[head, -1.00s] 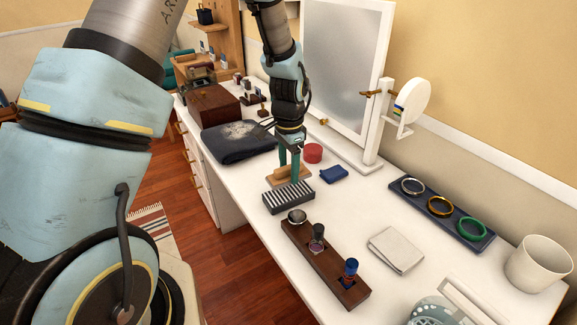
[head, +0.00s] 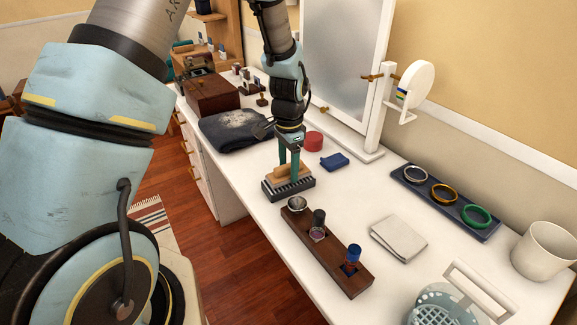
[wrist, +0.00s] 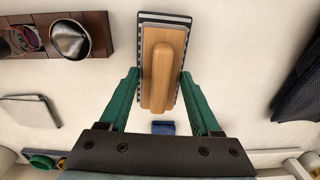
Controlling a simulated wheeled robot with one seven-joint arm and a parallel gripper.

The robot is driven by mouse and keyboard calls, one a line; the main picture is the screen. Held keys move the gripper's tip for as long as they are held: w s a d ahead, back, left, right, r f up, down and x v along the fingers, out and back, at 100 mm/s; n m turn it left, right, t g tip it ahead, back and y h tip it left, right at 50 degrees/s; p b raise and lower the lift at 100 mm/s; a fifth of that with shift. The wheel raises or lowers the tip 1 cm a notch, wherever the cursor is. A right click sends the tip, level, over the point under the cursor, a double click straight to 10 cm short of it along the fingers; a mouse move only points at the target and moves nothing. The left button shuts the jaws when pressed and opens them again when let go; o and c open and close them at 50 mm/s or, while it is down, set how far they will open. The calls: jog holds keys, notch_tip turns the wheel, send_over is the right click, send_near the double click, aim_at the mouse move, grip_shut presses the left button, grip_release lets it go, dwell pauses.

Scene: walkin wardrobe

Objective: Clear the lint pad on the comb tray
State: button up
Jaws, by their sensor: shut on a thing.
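The lint pad (head: 291,172) has a pale wooden back with a raised grip. The comb tray (head: 289,194), dark with pale stripes, lies on the white dresser top directly under the pad. In the wrist view the pad (wrist: 160,68) sits between my two green fingers and covers most of the tray; the tray's dark rim (wrist: 165,17) shows around it. The pad's underside is hidden. I cannot tell whether it touches the comb teeth or hovers just above.
A dark folded garment (head: 226,132) with pale lint lies behind left. A red round box (head: 313,141) and a blue cloth (head: 335,162) lie behind right. A grey folded cloth (head: 398,239) and bangle tray (head: 408,184) are to the right.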

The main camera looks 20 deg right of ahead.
aim_at(289, 164)
jog(key=shift+f, duration=0.6)
dwell(1.4)
jog(key=shift+r, duration=0.15)
jog(key=shift+r+p, duration=2.35)
jog(key=shift+r, duration=1.1)
